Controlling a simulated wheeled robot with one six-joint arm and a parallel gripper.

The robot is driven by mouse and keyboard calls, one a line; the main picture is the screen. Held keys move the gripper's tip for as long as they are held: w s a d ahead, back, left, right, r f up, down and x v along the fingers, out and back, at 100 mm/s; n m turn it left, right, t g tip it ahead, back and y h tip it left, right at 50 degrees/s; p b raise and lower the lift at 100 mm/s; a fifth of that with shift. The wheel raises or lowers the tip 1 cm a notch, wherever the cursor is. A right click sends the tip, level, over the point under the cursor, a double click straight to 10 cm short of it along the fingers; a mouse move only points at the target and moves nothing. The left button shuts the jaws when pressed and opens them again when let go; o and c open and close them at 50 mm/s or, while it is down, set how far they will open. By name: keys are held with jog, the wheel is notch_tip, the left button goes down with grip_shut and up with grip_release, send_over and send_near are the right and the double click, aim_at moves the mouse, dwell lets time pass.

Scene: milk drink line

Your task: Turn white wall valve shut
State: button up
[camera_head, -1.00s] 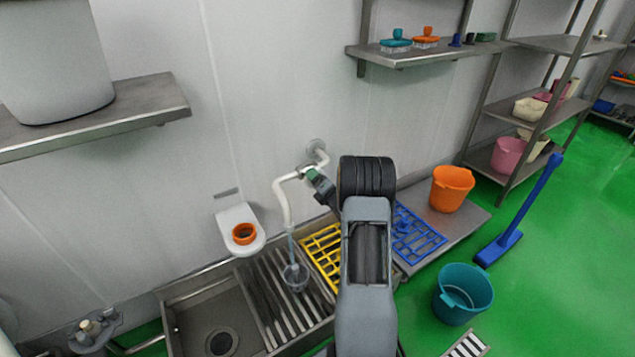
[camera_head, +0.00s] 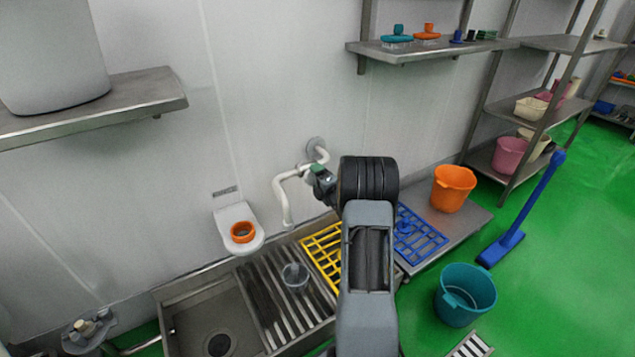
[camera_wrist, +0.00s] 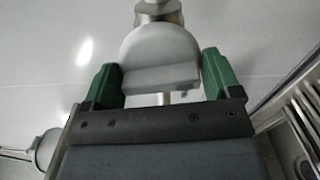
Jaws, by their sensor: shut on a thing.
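The white wall valve (camera_wrist: 158,48) has a rounded, flat-sided handle, seen close up in the wrist view. The green fingers of my gripper (camera_wrist: 160,80) are shut on the handle, one on each side. In the head view my gripper (camera_head: 319,174) is at the wall end of the bent white pipe (camera_head: 281,190), and it mostly hides the valve there. The pipe's spout hangs above the sink's ribbed drainboard, and no water stream shows below it. A clear cup (camera_head: 295,276) stands on the drainboard under the spout.
The steel sink basin (camera_head: 190,318) is at lower left. A white wall bracket (camera_head: 230,215) with an orange ring is left of the pipe. A yellow rack (camera_head: 322,255) and a blue rack (camera_head: 425,240) lie to the right. A wall shelf (camera_head: 430,49) is above right.

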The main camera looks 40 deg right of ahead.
jog(key=shift+m, duration=0.6)
jog(key=o, duration=0.7)
jog(key=shift+o, duration=0.2)
jog(key=s+p, duration=0.2)
jog(key=s, duration=1.1)
jog(key=shift+s+a, duration=0.35)
jog(key=shift+a, duration=0.05)
